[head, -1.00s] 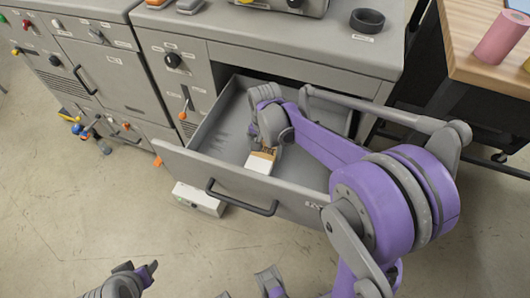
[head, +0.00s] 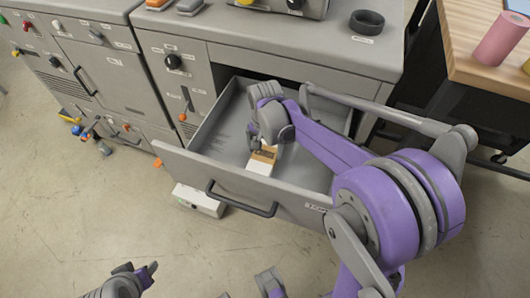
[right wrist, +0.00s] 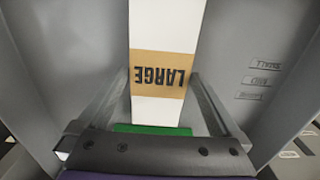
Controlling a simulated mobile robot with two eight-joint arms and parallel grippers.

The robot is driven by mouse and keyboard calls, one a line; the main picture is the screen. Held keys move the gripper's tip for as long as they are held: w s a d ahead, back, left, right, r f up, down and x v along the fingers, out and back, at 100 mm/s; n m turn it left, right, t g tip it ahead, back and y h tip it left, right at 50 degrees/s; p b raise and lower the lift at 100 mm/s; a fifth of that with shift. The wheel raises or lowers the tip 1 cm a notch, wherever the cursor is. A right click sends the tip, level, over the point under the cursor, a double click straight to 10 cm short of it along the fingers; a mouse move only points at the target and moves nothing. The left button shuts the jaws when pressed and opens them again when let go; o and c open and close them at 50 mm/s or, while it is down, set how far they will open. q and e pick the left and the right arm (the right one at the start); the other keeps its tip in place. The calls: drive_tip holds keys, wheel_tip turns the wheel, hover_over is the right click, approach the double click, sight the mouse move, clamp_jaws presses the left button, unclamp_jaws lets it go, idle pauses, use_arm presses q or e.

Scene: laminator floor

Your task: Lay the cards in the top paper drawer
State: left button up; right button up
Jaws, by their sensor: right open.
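The cards are a white stack (head: 260,168) with a brown band; they lie in the open drawer (head: 222,118), towards its front. In the right wrist view the stack (right wrist: 165,28) runs lengthwise, its band marked LARGE. My right gripper (head: 268,141) reaches down into the drawer at the back end of the stack. In the right wrist view its open fingers (right wrist: 160,88) stand on either side of the stack, with gaps visible. Grey and purple parts at the bottom edge of the head view seem to be my left gripper, cut off; its jaw state is unclear.
The drawer front, with a dark handle (head: 241,205), juts out over the floor. A white box (head: 199,200) sits on the floor below it. A black ring (head: 367,21) is on the cabinet top. A wooden table (head: 487,50) with a pink roll (head: 502,38) stands at right.

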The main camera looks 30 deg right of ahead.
sight(265, 154)
wheel_tip(265, 154, up, 10)
drive_tip(key=p, duration=0.1)
drive_tip(key=shift+f, duration=0.1)
